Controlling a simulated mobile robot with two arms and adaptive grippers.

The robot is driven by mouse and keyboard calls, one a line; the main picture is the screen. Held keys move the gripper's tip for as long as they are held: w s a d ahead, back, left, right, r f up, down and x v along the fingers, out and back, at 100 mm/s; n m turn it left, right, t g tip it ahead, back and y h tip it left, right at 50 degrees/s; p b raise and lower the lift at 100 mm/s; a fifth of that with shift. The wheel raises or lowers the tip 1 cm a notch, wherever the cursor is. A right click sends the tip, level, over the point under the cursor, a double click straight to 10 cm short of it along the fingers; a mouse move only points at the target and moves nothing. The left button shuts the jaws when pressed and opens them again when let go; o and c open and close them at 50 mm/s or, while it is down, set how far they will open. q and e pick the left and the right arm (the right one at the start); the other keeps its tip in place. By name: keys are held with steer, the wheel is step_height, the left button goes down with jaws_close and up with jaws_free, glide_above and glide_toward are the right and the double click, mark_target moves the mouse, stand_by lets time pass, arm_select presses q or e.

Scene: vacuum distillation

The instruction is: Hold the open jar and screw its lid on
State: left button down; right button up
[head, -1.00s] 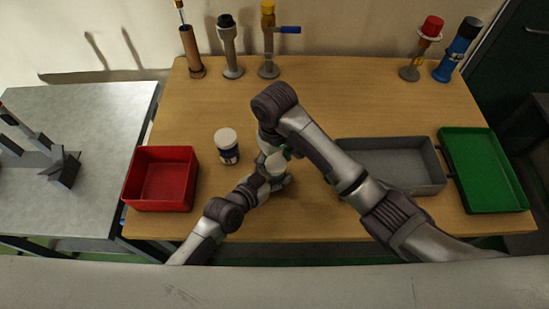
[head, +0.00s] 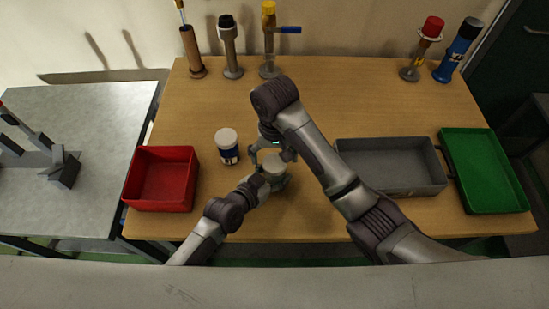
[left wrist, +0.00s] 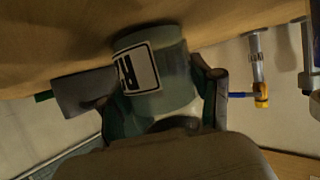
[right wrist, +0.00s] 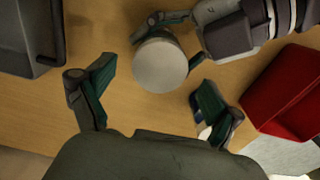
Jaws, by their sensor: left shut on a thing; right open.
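A jar (head: 277,180) stands upright near the middle front of the table. Its pale round top (right wrist: 160,65) looks like a white lid lying flat on it; how tightly it sits cannot be told. The jar's label (left wrist: 137,72) shows in the left wrist view. My left gripper (head: 264,181) is shut around the jar's body from the left. My right gripper (head: 270,152) is open, just behind and above the jar. In the right wrist view its fingers (right wrist: 153,100) are apart and empty, with the pale top beyond them.
A second white-lidded jar with a blue label (head: 228,148) stands close left. A red bin (head: 160,180) is further left; a grey tray (head: 392,168) and green tray (head: 484,170) are right. The table's middle back is clear.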

steer(key=shift+w+r, duration=0.15)
steer(key=shift+r, duration=1.3)
steer(key=shift+c, duration=0.4)
